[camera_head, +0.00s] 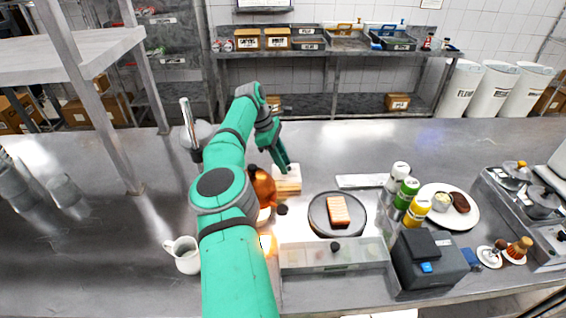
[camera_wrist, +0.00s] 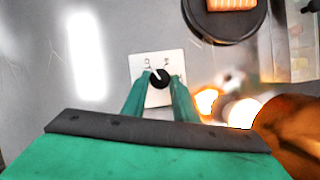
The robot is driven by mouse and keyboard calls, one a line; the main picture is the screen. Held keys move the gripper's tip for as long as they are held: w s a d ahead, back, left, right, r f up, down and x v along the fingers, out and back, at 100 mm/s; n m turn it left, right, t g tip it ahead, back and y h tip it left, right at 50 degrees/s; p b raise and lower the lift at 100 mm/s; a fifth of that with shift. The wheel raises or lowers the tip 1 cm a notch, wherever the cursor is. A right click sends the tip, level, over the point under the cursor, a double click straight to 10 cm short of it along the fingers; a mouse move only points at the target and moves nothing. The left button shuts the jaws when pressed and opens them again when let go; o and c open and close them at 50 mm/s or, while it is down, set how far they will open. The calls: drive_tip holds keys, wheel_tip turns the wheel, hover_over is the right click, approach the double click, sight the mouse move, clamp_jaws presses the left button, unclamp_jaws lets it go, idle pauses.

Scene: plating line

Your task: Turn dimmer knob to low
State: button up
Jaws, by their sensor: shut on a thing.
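The black dimmer knob (camera_wrist: 160,78) sits on a pale square plate (camera_wrist: 144,66) in the wrist view. Its white pointer mark points up and slightly left, towards small marks that I cannot read clearly. My gripper (camera_wrist: 161,79) has one finger on each side of the knob and is shut on it. In the head view my gripper (camera_head: 287,168) reaches down to the pale dimmer box (camera_head: 289,186) on the steel counter. The knob is hidden there by my fingers.
A copper heat lamp (camera_head: 262,188) stands close beside the dimmer box, with a bright glow under it. A dark round plate (camera_head: 318,224) with an orange-pink piece of food (camera_head: 338,210) lies to the right. A white pitcher (camera_head: 186,256) stands left of my arm.

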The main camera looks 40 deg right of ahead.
drive_tip(key=o, duration=1.1)
drive_tip(key=shift+c, duration=0.2)
drive_tip(key=v, duration=1.1)
drive_tip(key=shift+d, duration=0.1)
